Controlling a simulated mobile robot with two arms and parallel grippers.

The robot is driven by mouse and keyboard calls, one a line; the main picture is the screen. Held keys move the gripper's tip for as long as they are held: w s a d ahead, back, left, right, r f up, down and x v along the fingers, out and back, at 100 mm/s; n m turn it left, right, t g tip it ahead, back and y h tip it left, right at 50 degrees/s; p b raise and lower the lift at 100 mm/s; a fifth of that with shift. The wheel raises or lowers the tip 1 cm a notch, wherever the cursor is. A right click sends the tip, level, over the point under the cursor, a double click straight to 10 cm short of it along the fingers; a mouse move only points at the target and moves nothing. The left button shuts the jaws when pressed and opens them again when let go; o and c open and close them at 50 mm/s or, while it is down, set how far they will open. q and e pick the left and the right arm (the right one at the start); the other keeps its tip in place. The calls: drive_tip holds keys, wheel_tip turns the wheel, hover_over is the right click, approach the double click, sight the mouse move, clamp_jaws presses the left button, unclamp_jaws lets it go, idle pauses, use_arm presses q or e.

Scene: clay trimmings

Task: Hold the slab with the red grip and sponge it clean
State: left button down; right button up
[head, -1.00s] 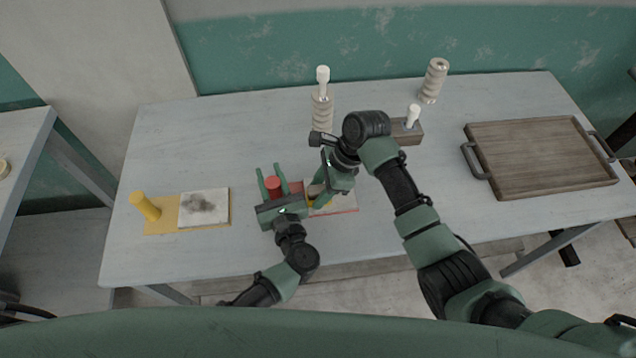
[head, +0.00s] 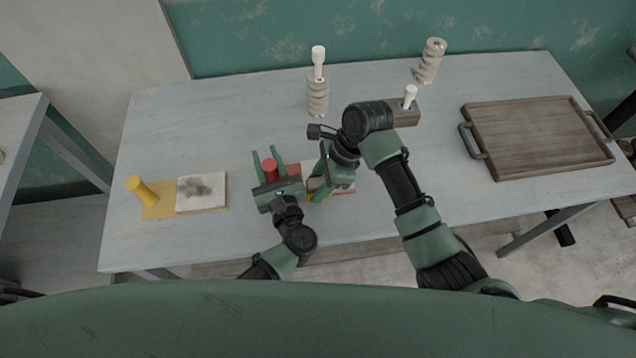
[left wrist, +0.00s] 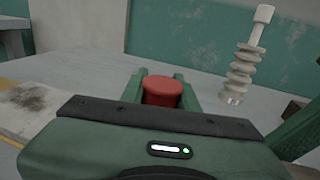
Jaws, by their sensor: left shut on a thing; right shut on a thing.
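A white slab (head: 344,181) on a red-edged board with a red upright grip (head: 269,167) lies near the table's front middle. My left gripper (head: 270,163) is shut around the red grip, which also shows between its fingers in the left wrist view (left wrist: 162,91). My right gripper (head: 317,190) is low over the slab, shut on a yellow thing (head: 318,197) that looks like the sponge. The gripper hides most of the sponge and much of the slab, so contact and any smears there cannot be told.
A second slab (head: 215,192) with a dark grey smear sits on a yellow board with a yellow grip (head: 143,191) to the left. Behind stand ridged clay pieces (head: 318,95) and a block with a white peg (head: 409,98). A wooden tray (head: 535,140) lies right.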

drive_tip(key=shift+r, duration=2.65)
drive_tip(key=shift+r, duration=1.5)
use_arm(q)
drive_tip(key=c, duration=1)
unclamp_jaws()
drive_tip(key=shift+s, duration=0.1)
drive_tip(key=v, duration=1.2)
